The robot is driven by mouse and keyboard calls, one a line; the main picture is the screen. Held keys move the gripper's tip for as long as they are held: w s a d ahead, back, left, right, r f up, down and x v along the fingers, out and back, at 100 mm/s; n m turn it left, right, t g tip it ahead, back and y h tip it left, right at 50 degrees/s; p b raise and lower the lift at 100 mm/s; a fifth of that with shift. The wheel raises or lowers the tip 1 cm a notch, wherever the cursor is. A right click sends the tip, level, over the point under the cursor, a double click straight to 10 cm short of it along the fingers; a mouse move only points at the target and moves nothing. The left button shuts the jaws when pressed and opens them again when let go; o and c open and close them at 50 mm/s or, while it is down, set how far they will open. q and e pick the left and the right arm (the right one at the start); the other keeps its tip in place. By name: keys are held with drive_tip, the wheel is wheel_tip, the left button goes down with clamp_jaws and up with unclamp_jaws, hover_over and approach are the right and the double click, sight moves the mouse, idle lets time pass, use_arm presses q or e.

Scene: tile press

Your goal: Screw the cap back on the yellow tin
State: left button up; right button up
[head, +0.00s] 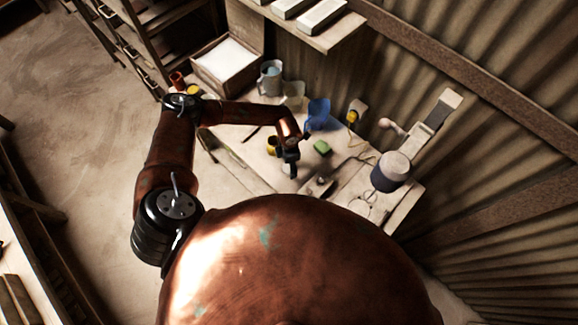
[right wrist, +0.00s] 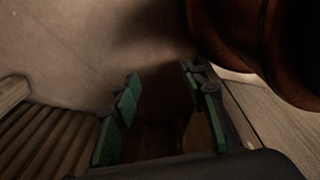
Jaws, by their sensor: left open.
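My left gripper (head: 289,169) hangs over the middle of the workbench in the head view, open. A small yellow thing (head: 271,149), perhaps the yellow tin, shows just left of it, partly covered by the gripper and wrist. I cannot tell whether they touch. Another yellow thing (head: 194,89) shows behind my left elbow, next to a red can. I cannot make out the cap. My right gripper (right wrist: 158,84) shows in the right wrist view with its green-padded fingers apart and nothing seen between them.
The workbench (head: 238,171) holds a green block (head: 322,147), a blue container (head: 318,113), a grey jug (head: 270,77) and a dark pot with a pale lid (head: 393,170). A box (head: 228,64) stands at the back left. A corrugated wall bounds the right side.

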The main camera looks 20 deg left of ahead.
use_arm(q)
drive_tip(key=shift+f, duration=0.5)
drive_tip(key=shift+c, duration=0.4)
drive_tip(key=c, duration=0.6)
drive_tip(key=shift+c, duration=0.4)
use_arm(e)
drive_tip(key=shift+w+a, duration=0.15)
drive_tip(key=shift+w, duration=0.25)
